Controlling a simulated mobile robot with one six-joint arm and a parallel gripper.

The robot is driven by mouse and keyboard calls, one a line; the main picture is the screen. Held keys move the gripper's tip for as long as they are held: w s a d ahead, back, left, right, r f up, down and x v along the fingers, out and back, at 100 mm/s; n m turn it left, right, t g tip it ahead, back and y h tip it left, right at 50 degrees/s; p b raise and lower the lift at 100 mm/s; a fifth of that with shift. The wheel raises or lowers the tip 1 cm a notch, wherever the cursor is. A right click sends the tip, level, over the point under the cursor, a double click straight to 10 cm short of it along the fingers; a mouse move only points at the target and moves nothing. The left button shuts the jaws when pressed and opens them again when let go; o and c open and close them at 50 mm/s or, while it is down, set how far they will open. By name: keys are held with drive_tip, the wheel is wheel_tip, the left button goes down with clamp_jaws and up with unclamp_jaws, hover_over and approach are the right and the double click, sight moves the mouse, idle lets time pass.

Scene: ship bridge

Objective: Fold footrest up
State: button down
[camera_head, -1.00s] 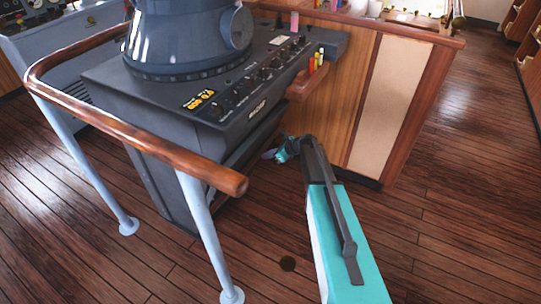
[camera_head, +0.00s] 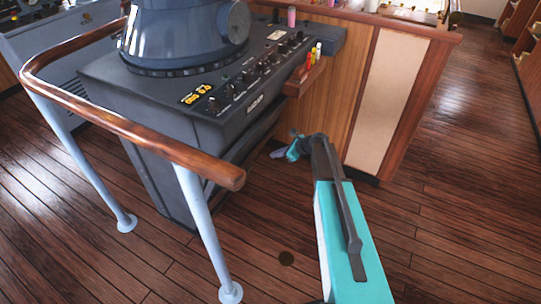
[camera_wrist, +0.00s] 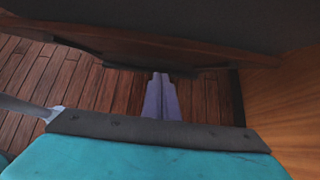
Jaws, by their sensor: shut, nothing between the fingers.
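The footrest appears to be the dark brown board (camera_wrist: 150,48) crossing the upper part of the wrist view, with a dark bracket under its edge. In the head view a dark slab (camera_head: 252,143) shows low on the front side of the grey console (camera_head: 150,140), mostly in shadow. My gripper (camera_head: 277,154) is low beside this side, right of the slab. In the wrist view my gripper (camera_wrist: 160,76) is shut and empty, its tips pointing at the board's lower edge. I cannot tell whether they touch it.
A wooden handrail (camera_head: 150,135) on pale blue posts (camera_head: 203,225) stands left of my arm. A wood-panelled cabinet (camera_head: 335,85) stands behind my gripper, with a small pen holder (camera_head: 306,76) above. The plank floor (camera_head: 450,220) on the right is clear.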

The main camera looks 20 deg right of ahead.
drive_tip(key=v, duration=0.6)
drive_tip(key=shift+r, duration=0.3)
